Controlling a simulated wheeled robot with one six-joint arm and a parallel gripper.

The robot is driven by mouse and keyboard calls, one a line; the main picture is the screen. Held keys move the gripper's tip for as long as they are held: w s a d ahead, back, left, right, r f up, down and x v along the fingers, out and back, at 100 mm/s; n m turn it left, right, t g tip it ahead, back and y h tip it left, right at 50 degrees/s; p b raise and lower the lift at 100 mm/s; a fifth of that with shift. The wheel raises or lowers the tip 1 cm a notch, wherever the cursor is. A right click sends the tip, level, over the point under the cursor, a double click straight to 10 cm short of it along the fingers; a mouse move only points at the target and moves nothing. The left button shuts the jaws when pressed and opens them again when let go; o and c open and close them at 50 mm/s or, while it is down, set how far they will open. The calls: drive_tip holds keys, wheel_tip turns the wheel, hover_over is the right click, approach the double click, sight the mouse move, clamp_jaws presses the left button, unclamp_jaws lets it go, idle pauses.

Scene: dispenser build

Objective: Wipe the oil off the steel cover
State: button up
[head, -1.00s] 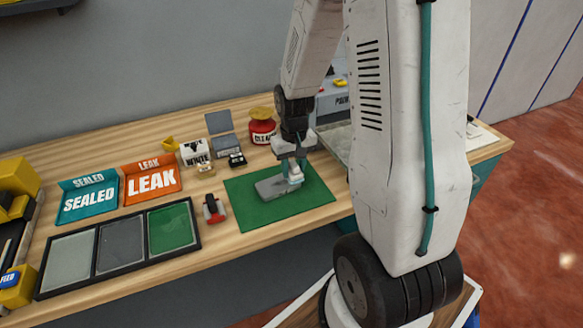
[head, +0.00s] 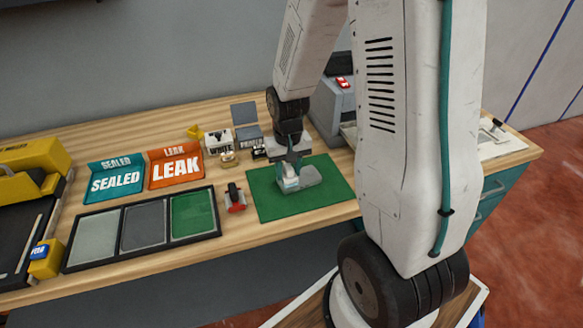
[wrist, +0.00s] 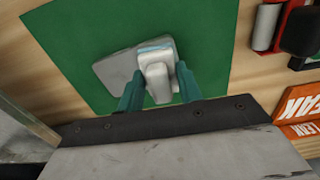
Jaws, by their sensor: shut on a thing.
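The steel cover (head: 313,177) is a flat grey plate lying on the green mat (head: 335,198). It also shows in the wrist view (wrist: 113,72), partly hidden. My gripper (head: 290,168) points down over the cover's left end in the head view. In the wrist view its teal fingers (wrist: 158,88) are shut on a white wiping pad (wrist: 157,75) with a light blue edge. The pad appears to rest on the cover; exact contact cannot be told. I cannot make out any oil on the visible part of the cover.
A black tray (head: 66,268) with grey and green compartments lies left. A small red and black roller (head: 235,198) stands between tray and mat. SEALED (head: 116,182) and LEAK (head: 176,167) bins stand behind the tray. A grey machine (head: 333,112) stands behind the mat.

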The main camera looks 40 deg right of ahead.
wheel_tip(320, 180, up, 3)
drive_tip(key=shift+s+d+r, duration=0.1)
drive_tip(key=shift+r, duration=2.5)
